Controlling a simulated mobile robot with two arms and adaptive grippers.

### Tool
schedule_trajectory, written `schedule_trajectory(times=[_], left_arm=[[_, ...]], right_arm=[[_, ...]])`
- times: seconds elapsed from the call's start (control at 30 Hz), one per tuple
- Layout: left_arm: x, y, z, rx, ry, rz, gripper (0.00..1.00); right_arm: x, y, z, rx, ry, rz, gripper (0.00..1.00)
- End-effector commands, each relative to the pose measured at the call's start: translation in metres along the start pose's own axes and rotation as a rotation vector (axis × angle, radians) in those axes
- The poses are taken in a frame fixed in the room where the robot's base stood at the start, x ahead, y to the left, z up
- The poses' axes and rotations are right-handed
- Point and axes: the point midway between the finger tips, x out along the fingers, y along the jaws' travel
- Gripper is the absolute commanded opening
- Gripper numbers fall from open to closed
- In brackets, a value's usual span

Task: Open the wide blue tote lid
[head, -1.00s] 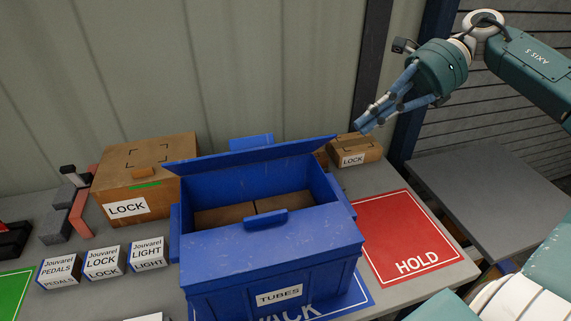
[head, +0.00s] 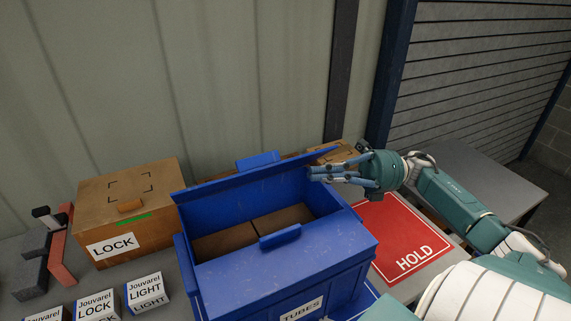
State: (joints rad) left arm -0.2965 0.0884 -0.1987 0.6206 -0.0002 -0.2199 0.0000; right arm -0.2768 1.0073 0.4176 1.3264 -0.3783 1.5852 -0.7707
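The wide blue tote (head: 345,258) stands on the bench, with a TUBES label on its front. Its rear lid flap (head: 235,182) stands raised and leans back, with a blue tab behind it. The front part of the top (head: 310,255) lies flat and carries a blue handle (head: 280,236). Brown boxes (head: 225,241) show inside. My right gripper (head: 311,174) is at the right end of the raised flap, its fingers pointing left with tips close together and nothing seen between them. I cannot tell whether they touch the flap. My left gripper is out of view.
A brown LOCK box (head: 158,215) stands left of the tote, with several small white Jouvarel boxes (head: 147,291) in front. Another brown box (head: 338,152) is behind the gripper. A red HOLD mat (head: 405,240) lies clear at right. The wall is close behind.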

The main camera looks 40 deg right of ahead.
Motion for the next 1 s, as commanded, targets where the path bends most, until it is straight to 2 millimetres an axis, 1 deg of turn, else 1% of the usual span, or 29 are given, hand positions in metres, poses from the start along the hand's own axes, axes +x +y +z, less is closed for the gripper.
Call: schedule_trajectory(times=[0.03,0.1,0.33,0.5,0.6,0.7,1.0], left_arm=[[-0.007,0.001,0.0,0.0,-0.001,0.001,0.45],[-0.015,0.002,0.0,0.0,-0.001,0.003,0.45],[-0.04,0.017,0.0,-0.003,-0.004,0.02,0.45],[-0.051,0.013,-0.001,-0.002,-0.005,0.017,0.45],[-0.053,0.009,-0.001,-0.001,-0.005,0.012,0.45],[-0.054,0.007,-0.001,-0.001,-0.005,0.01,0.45],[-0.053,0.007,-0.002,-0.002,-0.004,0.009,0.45]], right_arm=[[0.007,0.004,0.003,-0.001,0.002,0.002,0.0],[0.018,0.005,0.003,0.0,0.003,0.003,0.0],[0.062,0.006,0.004,-0.001,0.003,0.004,0.0],[0.084,0.004,0.002,-0.002,0.004,0.002,0.0],[0.091,0.003,0.002,-0.002,0.003,0.001,0.0],[0.094,0.002,0.001,-0.002,0.003,0.001,0.0],[0.094,0.001,0.0,-0.002,0.004,0.0,0.0]])
